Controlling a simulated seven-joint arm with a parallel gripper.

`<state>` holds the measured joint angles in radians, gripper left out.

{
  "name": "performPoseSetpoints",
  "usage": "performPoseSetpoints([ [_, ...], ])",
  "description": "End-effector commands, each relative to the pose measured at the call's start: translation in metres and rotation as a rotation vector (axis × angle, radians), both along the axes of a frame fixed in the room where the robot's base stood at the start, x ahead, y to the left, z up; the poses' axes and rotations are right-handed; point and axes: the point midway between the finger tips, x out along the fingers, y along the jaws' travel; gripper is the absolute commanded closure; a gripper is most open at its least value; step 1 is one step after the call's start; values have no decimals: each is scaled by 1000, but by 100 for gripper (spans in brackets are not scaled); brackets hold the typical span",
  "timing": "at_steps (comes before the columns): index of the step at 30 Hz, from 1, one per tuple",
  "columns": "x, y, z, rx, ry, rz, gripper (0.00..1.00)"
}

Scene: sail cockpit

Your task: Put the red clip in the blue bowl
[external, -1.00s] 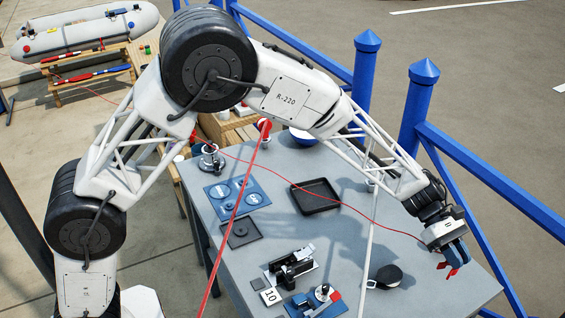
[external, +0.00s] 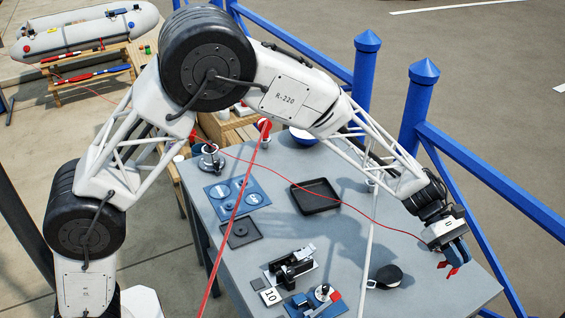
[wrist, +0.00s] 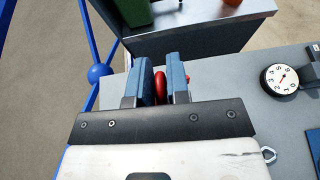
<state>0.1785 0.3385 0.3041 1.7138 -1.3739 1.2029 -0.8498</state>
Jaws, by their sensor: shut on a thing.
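My gripper (external: 454,256) is at the right end of the grey table, with its fingers pointing down. It is shut on the red clip (external: 452,271), which sticks out below the blue fingers. In the wrist view the red clip (wrist: 159,87) shows between the two blue fingers (wrist: 162,80), with a small red part beyond the right finger.
A black tray (external: 315,196) lies mid-table. A round black item (external: 388,276), black and white hardware (external: 292,265) and blue plates (external: 237,193) lie around it. A white pole and red lines cross the external view. Blue railing (external: 480,180) runs behind the table.

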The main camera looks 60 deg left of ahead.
Motion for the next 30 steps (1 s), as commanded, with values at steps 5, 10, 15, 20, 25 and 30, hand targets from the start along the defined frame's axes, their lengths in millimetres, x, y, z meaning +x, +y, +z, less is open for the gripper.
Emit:
performPoseSetpoints([
  [5,0,0,14,7,-4,-1,100],
  [10,1,0,43,26,-6,-1,100],
  [15,0,0,78,51,-6,-1,100],
  [20,0,0,111,74,-8,-1,100],
  [25,7,22,113,116,-5,-3,100],
  [30,17,57,106,177,-9,-16,100],
])
